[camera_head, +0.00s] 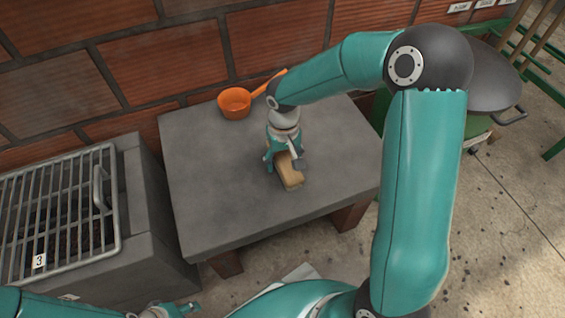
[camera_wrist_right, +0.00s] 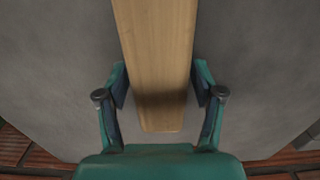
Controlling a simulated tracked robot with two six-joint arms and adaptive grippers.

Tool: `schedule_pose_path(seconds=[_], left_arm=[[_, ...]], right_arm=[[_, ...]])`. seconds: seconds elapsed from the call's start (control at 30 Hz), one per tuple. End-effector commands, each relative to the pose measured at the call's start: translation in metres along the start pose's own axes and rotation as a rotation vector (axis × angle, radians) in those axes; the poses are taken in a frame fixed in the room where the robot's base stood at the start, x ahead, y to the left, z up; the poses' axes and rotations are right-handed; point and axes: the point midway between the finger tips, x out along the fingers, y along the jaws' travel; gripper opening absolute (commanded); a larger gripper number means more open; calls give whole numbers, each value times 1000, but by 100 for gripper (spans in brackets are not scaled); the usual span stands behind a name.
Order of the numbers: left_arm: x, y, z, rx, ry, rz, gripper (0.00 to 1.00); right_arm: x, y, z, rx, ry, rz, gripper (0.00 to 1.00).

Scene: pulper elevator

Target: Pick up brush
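The brush shows as a light wooden block (camera_head: 289,176) lying on the grey table (camera_head: 215,200) in the head view. Its wood also fills the middle of the right wrist view (camera_wrist_right: 158,60). My right gripper (camera_head: 283,160) is over the brush, pointing down. In the right wrist view its two fingers (camera_wrist_right: 160,90) stand on either side of the wood, with a narrow gap visible on each side. The bristles are not visible. My left gripper (camera_head: 185,308) is low at the bottom edge of the head view, away from the table; its fingers are too small to judge.
An orange ladle (camera_head: 234,103) lies at the back of the table, by the brick wall (camera_head: 160,62). A barred grate (camera_head: 55,215) stands to the left. A dark lidded pot (camera_head: 490,85) is at the right. The table's front and left are clear.

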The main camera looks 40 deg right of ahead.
Motion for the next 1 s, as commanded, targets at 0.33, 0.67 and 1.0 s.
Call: schedule_pose_path(seconds=[0.33,0.67,1.0], left_arm=[[0,0,0,0,0,0,40],[-5,2,0,0,0,0,40],[-33,12,0,0,0,0,40]], right_arm=[[0,0,0,0,1,0,12],[-11,0,-1,-1,3,0,12],[-85,-1,-1,-1,6,-1,12]])
